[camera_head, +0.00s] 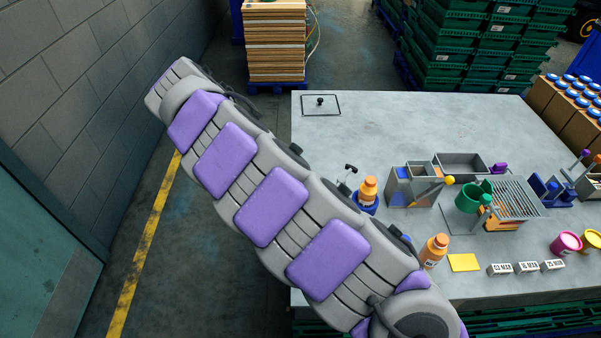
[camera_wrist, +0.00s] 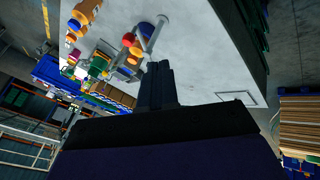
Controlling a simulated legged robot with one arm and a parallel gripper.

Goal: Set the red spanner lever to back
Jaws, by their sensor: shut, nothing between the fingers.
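I cannot clearly make out a red spanner lever in either view. In the wrist view, my gripper (camera_wrist: 158,68) is shut and empty, its dark fingers pointing up the picture toward the grey table. A grey rod-like part (camera_wrist: 155,34) stands beyond the fingertips, beside a blue round holder (camera_wrist: 146,29). A small red-orange round thing (camera_wrist: 128,39) is left of it, too small to name. In the head view my arm crosses the middle and hides part of the table; the gripper does not show there. A dark small handle (camera_head: 347,170) shows just beyond the arm.
The grey table (camera_head: 400,125) has free room at the back.

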